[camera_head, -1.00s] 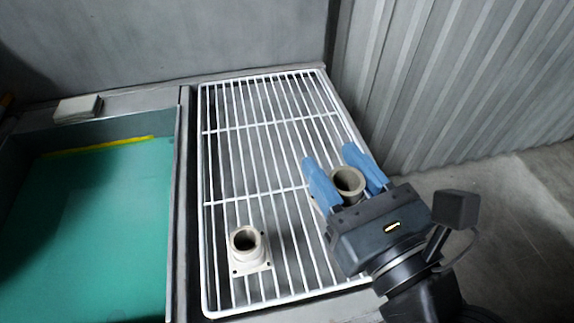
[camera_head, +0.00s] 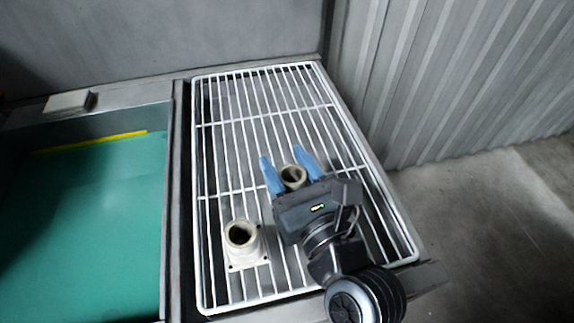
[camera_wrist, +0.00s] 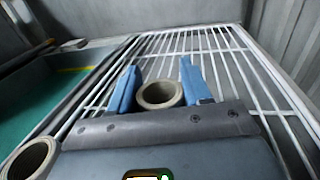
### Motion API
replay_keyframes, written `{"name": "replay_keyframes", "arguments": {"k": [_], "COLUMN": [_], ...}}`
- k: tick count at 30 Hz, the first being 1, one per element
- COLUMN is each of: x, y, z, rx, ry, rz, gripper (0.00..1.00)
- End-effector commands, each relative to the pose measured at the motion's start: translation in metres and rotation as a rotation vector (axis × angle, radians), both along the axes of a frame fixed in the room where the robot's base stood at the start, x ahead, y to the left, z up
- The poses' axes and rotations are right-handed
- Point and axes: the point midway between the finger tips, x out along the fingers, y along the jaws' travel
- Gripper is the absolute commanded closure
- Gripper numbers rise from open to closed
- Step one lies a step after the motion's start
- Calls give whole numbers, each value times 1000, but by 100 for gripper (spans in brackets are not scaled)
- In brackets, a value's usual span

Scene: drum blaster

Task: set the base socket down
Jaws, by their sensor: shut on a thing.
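My gripper (camera_head: 281,155) has two blue fingers and is shut on a beige base socket (camera_head: 293,177), a short round tube seen from above with its open mouth up. In the wrist view this socket (camera_wrist: 160,92) sits between the fingers. It is over the middle of the white wire rack (camera_head: 235,123). Its lower part is hidden by the gripper, and I cannot tell whether it touches the wires. A second beige socket (camera_head: 243,240) with a square flange stands upright on the rack, left of and nearer than my gripper. It also shows at the lower left of the wrist view (camera_wrist: 28,160).
Left of the rack is a sunken bin (camera_head: 90,215) with a green floor and a yellow strip. A small pale block (camera_head: 68,102) lies on the ledge behind it. A corrugated wall (camera_head: 440,80) stands on the right. The back half of the rack is clear.

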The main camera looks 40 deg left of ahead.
Motion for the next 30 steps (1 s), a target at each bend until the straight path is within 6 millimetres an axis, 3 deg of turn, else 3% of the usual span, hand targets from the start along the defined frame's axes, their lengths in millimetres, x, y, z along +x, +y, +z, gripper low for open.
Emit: {"name": "replay_keyframes", "arguments": {"k": [11,12,20,30], "x": [0,0,0,-1], "y": [0,0,0,0], "z": [-2,-4,-3,2], "rx": [3,0,1,1], "ry": [-1,1,0,0], "rz": [-1,0,0,1], "gripper": [100,51,26,26]}}
